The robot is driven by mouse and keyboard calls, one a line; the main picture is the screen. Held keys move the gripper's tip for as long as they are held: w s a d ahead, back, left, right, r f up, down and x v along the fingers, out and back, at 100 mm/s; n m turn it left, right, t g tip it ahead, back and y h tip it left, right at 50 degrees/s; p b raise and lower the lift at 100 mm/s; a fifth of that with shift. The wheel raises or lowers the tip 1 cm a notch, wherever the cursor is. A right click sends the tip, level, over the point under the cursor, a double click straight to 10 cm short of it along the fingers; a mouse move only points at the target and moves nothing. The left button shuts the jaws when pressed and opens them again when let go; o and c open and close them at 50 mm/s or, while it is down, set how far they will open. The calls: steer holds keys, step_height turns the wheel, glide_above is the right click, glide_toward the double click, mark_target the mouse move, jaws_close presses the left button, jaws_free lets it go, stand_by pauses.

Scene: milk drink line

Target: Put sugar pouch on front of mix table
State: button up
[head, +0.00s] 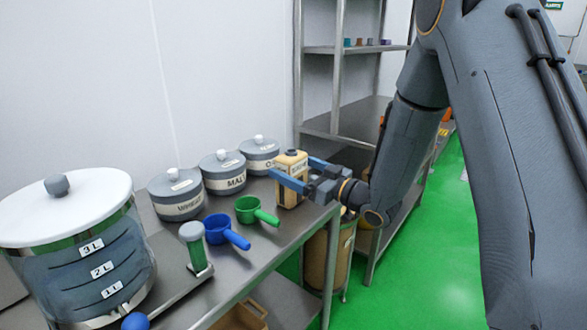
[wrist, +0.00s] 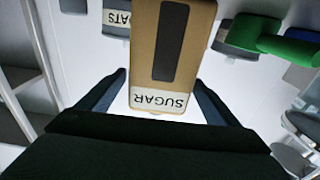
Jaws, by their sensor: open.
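In the wrist view the pouch (wrist: 175,45) shows a dark stripe and a SUGAR label, upside down. My gripper (head: 291,172) is open, with one blue finger on each side of the pouch. The wrist view also shows the pouch between the spread fingers of my gripper (wrist: 160,85), with a gap on either side. The near finger hides part of the pouch in the head view.
A large tank (head: 75,245) with litre marks stands at the table's left. Several lidded grey pots (head: 176,196) line the back. A blue scoop (head: 217,229) and a green scoop (head: 247,208) lie left of the pouch. A metal shelf (head: 330,125) stands behind.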

steer(key=shift+r, duration=0.1)
steer(key=shift+d+r, duration=0.1)
steer(key=shift+d, duration=0.05)
steer(key=r+b+v, duration=0.1)
steer(key=b+v, duration=0.1)
steer(key=v, duration=1)
steer(key=w+d+f+m+h, duration=0.35)
steer(key=d+f+h, duration=0.25)
steer(key=d+h, duration=0.25)
steer(key=s+d+f+m+g+h, duration=0.3)
steer(key=s+d+f+m+h, duration=0.1)
steer(key=s+d+h, duration=0.2)
steer(key=s+a+m+g, duration=0.1)
steer(key=s+m+g, duration=0.3)
steer(key=s, duration=1.8)
steer(key=g, duration=0.4)
steer(key=shift+s+a+g, duration=0.2)
steer(key=shift+s+g, duration=0.05)
steer(key=shift+g, duration=0.05)
